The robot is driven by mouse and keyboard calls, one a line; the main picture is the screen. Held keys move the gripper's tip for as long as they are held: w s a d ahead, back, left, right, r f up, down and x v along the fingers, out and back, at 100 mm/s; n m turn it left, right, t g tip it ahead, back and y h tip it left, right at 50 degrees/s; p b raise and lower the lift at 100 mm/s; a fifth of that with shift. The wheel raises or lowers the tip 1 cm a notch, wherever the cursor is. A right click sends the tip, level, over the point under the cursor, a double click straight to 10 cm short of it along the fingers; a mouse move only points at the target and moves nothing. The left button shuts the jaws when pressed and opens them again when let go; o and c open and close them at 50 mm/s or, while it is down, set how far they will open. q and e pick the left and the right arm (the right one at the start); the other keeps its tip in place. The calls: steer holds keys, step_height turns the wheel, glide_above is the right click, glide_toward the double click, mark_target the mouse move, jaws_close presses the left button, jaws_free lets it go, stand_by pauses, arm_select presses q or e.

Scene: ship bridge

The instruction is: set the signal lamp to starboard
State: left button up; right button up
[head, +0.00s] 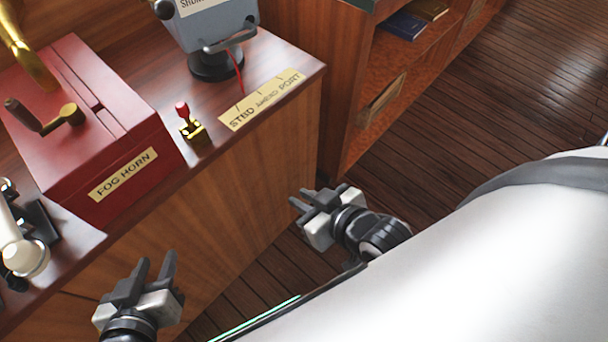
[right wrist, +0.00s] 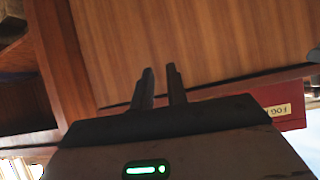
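The signal lamp (head: 210,28) is a blue-grey housing on a round black base (head: 216,66) at the counter's far end; its top is cut off by the frame. A grey bar handle (head: 231,40) sticks out at its lower front. A thin red pointer (head: 239,78) runs from the lamp towards the brass plate (head: 262,99) marked STBD, AHEAD, PORT; its exact mark is hard to tell. My right gripper (head: 301,197) is open and empty, below and right of the plate, off the counter. My left gripper (head: 157,262) is open and empty in front of the cabinet.
A red fog horn box (head: 85,125) with a crank stands left on the counter; it also shows in the right wrist view (right wrist: 292,122). A small brass lever with a red knob (head: 183,109) stands between box and plate. A bookshelf (head: 400,60) is beyond; wooden floor is clear.

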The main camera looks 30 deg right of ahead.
steer(key=shift+s+a+f, duration=0.2)
steer(key=shift+s+a, duration=0.05)
steer(key=shift+c, duration=0.3)
